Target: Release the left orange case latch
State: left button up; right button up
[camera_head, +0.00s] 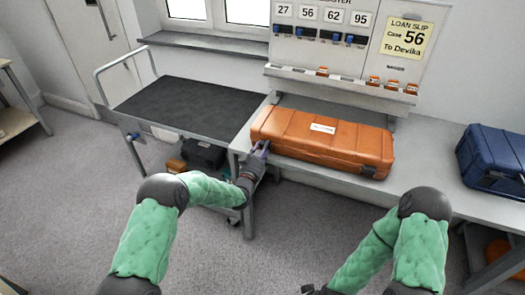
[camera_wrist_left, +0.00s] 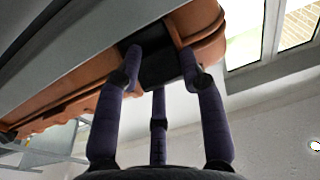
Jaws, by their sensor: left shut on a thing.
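The orange case (camera_head: 325,138) lies closed on the grey bench, its long front side toward me. My left gripper (camera_head: 261,150) is at the left end of its front side and covers the left latch in the head view. In the left wrist view the purple fingers (camera_wrist_left: 160,62) are shut on the dark left latch (camera_wrist_left: 157,72) of the case (camera_wrist_left: 196,22). Whether the latch is lifted cannot be told. The dark right latch (camera_head: 368,171) shows near the case's right front. My right gripper (camera_head: 315,290) is barely in view at the bottom edge, away from the case.
A cart (camera_head: 190,100) with an empty dark top stands left of the bench (camera_head: 425,196). A blue case (camera_head: 492,158) sits on the bench at right. A panel (camera_head: 345,40) with numbered slots and a yellow loan slip (camera_head: 406,37) rises behind the orange case.

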pick_arm(q)
jog(key=shift+s+d+f, duration=0.15)
jog(key=shift+d+f, duration=0.1)
jog(key=shift+f, duration=0.1)
jog(key=o, duration=1)
jog(key=shift+o, duration=1.3)
jog(key=shift+r, duration=0.1)
jog(key=v, duration=1.2)
jog(key=shift+a, duration=0.1)
